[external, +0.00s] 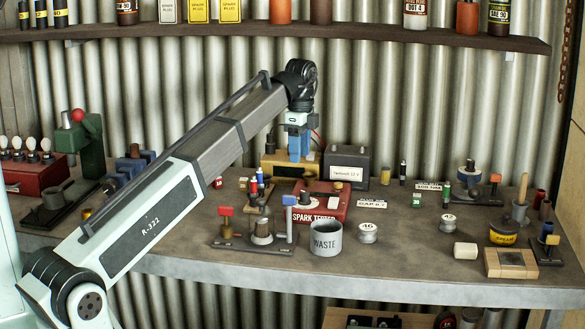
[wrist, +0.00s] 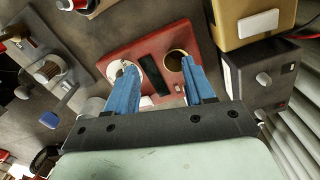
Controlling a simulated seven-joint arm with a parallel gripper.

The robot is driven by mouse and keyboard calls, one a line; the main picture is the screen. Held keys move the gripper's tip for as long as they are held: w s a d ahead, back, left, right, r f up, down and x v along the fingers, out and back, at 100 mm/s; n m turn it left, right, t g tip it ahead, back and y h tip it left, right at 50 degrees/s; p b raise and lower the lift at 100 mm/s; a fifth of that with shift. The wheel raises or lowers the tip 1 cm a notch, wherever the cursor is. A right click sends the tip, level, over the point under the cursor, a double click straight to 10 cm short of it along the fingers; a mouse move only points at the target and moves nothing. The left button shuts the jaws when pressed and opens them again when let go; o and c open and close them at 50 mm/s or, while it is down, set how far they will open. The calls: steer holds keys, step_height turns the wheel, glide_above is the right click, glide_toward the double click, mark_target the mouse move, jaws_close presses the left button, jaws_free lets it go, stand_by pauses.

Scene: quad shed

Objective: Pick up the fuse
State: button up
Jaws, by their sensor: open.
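I cannot make out for certain which thing is the fuse. My gripper (external: 299,153) points down above the back of the red spark tester (external: 334,208). In the wrist view its blue fingers (wrist: 157,72) are apart with nothing held between them. The tester's red panel (wrist: 118,53), with two round fittings and a dark slot, lies below them.
A yellow box (external: 284,166) and a dark battery box (external: 349,166) stand close behind the tester. A waste cup (external: 326,240) and a stand with levers (external: 228,238) are in front. A shelf (external: 400,36) runs above.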

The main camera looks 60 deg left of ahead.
steer(key=w+d+m, duration=0.3)
steer(key=w+d, duration=1.3)
steer(key=d, duration=0.4)
steer(key=n, duration=0.5)
glide_above(418, 195)
steer(key=f, duration=0.6)
steer(key=shift+w+d+f, duration=0.1)
steer(key=shift+d+f, duration=0.1)
steer(key=shift+f, duration=0.1)
steer(key=shift+a+f, duration=0.2)
steer(key=shift+f, duration=2.4)
jaws_close()
